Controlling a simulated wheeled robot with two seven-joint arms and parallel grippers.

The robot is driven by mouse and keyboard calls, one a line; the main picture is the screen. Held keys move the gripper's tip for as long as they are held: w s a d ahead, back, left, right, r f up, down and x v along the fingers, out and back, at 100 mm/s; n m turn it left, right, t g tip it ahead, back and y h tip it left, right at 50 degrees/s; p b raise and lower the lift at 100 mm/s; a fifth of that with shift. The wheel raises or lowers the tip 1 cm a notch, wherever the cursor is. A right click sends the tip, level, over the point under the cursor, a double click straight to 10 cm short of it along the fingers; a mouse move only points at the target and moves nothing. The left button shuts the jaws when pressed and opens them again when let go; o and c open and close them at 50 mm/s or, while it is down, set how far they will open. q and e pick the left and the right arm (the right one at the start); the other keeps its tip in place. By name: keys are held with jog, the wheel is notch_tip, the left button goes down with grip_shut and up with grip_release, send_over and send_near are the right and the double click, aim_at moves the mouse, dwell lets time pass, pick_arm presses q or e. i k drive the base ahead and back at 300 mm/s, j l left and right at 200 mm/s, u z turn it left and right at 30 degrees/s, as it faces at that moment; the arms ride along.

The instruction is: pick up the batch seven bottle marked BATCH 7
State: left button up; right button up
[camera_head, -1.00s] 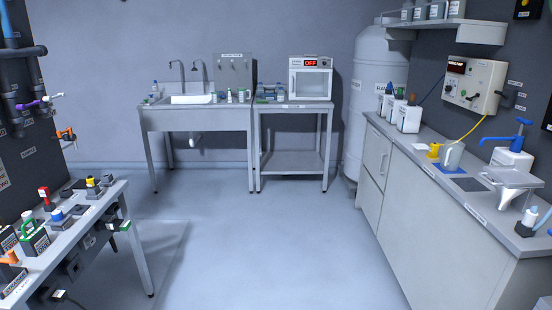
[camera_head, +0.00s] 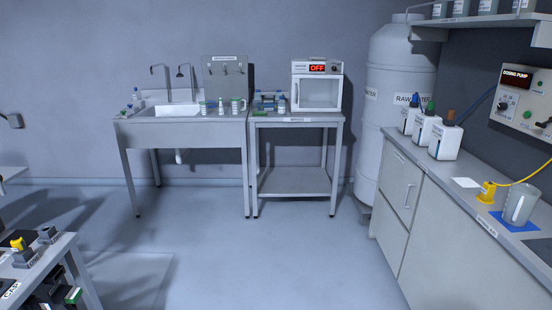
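No label reading BATCH 7 can be made out, so I cannot tell which bottle it is. Several small white bottles with green bands (camera_head: 221,106) stand along the front right of the sink bench (camera_head: 190,130). A small pale bottle (camera_head: 281,104) stands on the oven table (camera_head: 296,119), left of the oven. Neither of my grippers is in view.
A drying oven (camera_head: 317,86) showing OFF stands on the table. A water tank (camera_head: 396,110) is right of it. The right counter (camera_head: 440,215) holds white containers (camera_head: 445,141) and a grey jug (camera_head: 518,205). A workbench corner (camera_head: 50,262) is at lower left. The middle floor is clear.

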aim_at(281, 105)
jog(key=i, duration=3.6)
